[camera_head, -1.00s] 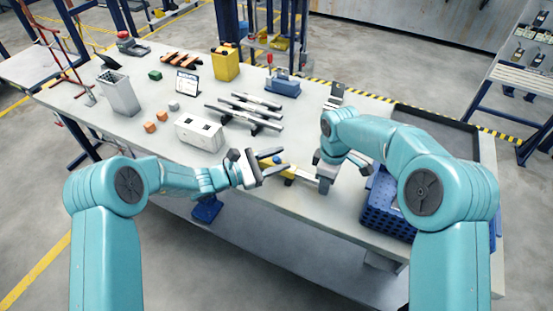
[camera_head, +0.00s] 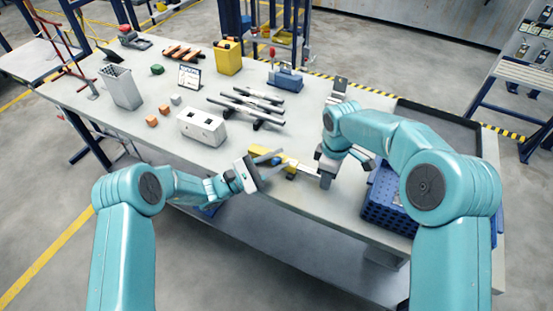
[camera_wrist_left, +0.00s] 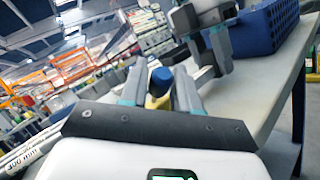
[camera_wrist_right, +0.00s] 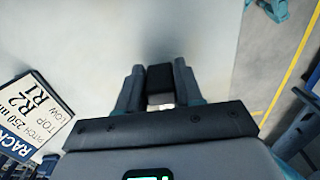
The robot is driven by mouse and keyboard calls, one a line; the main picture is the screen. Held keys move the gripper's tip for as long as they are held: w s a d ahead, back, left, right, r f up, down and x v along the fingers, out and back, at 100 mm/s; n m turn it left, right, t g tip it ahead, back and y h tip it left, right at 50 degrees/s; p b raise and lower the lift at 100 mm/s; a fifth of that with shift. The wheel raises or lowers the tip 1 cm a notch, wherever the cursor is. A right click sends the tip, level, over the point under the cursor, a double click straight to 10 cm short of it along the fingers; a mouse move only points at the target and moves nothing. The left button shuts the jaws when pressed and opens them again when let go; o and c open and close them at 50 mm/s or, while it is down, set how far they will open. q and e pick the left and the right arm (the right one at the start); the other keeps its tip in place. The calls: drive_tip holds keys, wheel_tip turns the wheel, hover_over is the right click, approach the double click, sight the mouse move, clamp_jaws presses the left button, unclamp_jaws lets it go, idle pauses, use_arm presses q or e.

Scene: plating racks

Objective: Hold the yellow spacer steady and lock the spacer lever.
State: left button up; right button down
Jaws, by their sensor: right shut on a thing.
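The yellow spacer (camera_head: 259,151) lies near the table's front edge, with a pale bar running right from it. My left gripper (camera_head: 276,163) is open beside the spacer, its fingers partly covering it. In the left wrist view a blue knob (camera_wrist_left: 162,77) and a bit of yellow show beyond the open fingers (camera_wrist_left: 160,92). My right gripper (camera_head: 325,182) points down at the bar's right end. In the right wrist view its fingers (camera_wrist_right: 160,86) are shut on a dark block (camera_wrist_right: 160,78). I cannot tell whether this block is the spacer lever; the arm hides that end in the head view.
A white box with square holes (camera_head: 202,127) and dark-footed metal bars (camera_head: 245,108) stand behind the spacer. A blue perforated crate (camera_head: 388,212) and a dark tray (camera_head: 440,125) are at the right. The table's front edge is close to both grippers.

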use_arm(q)
drive_tip(key=shift+o, duration=0.7)
drive_tip(key=shift+a+f, duration=0.1)
drive_tip(key=shift+a, duration=0.2)
drive_tip(key=s+a, duration=0.5)
drive_tip(key=a, duration=0.6)
drive_tip(key=shift+a, duration=0.25)
